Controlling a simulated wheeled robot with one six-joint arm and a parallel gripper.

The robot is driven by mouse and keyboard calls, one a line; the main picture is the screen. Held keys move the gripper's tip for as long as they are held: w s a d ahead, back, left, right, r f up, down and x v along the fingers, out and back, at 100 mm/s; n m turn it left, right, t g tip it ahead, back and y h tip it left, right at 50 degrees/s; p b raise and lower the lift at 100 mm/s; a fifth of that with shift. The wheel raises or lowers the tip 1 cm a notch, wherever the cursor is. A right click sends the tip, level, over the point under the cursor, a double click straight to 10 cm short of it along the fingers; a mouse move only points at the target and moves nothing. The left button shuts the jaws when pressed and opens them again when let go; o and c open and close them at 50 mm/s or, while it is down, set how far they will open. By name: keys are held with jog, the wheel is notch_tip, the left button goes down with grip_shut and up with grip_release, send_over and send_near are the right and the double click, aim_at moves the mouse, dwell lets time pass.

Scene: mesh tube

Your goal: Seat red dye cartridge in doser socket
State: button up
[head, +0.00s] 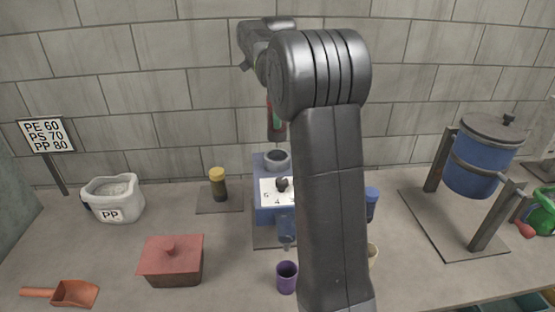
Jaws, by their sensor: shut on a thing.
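The blue doser (262,205) stands on the counter at the middle of the head view, partly hidden behind my arm. Its grey round socket (277,158) is on top, and a white dial plate with a dark knob is on its front. My gripper (273,118) points down above the socket, with most of it hidden behind my arm. It is shut on the red dye cartridge (280,128), of which only a small red and greenish part shows. A gap shows between the gripper's lower end and the socket. Exact alignment cannot be told from this view.
A yellow-capped jar (218,185) stands left of the doser, and a blue-capped one (371,203) right. A purple cup (287,277) is in front. A red lidded box (171,260), PP tub (113,198) and scoop (75,293) lie left; a blue drum (475,168) stands right.

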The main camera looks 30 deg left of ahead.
aim_at(278, 142)
notch_tip(278, 142, down, 9)
jog(key=shift+f+p, duration=0.1)
jog(key=shift+p, duration=0.3)
jog(key=shift+f, duration=0.15)
jog(key=o, duration=1.2)
jog(key=shift+c, duration=0.2)
notch_tip(278, 142, up, 12)
jog(key=shift+b, duration=0.3)
